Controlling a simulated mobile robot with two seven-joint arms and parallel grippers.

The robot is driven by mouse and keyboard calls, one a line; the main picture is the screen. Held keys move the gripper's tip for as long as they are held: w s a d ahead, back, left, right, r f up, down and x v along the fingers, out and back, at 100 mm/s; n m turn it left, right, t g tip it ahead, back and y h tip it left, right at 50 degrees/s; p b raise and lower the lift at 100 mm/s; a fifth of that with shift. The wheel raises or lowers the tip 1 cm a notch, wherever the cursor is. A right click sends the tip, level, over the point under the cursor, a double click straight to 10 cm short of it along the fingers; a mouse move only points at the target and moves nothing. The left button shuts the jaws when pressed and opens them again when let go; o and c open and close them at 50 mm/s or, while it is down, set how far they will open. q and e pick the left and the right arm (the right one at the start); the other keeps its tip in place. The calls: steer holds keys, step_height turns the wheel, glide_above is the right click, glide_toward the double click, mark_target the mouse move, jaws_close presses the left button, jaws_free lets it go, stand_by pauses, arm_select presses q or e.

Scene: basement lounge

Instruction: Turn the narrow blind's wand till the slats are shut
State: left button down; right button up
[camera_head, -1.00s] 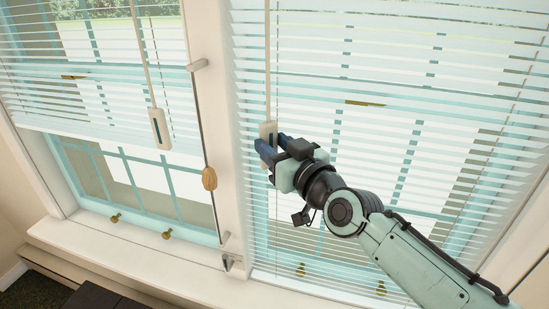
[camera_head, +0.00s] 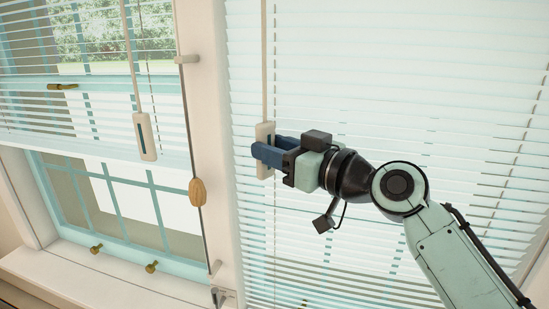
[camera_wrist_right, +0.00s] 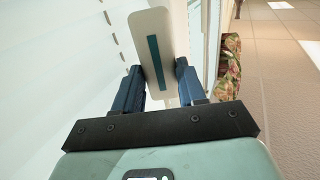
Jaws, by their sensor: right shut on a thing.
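The blind (camera_head: 400,110) on the right hangs over its window with its slats tilted far over. Its upper part looks nearly solid white; thin gaps and teal bits of window frame show lower down. Its wand hangs at its left edge and ends in a flat cream handle (camera_head: 264,131), which hangs about upright. My right gripper (camera_head: 262,154) is shut on this handle, coming from the right. In the right wrist view the handle (camera_wrist_right: 150,25), with a teal stripe, stands between the two blue fingers. My left gripper is not in view.
A second blind (camera_head: 80,110) on the left is partly raised, slats open, with its own wand handle (camera_head: 145,136). A wooden cord pull (camera_head: 198,192) hangs by the white post (camera_head: 208,110) between windows. A sill (camera_head: 110,285) runs below.

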steer(key=shift+w+d+n+g+y, duration=0.1)
steer(key=shift+n+g+y, duration=0.2)
steer(key=shift+g, duration=0.1)
steer(key=shift+n+g+y, duration=0.4)
steer(key=shift+g, duration=0.1)
steer(key=o, duration=1.1)
steer(key=shift+c, duration=0.2)
steer(key=shift+t, duration=0.3)
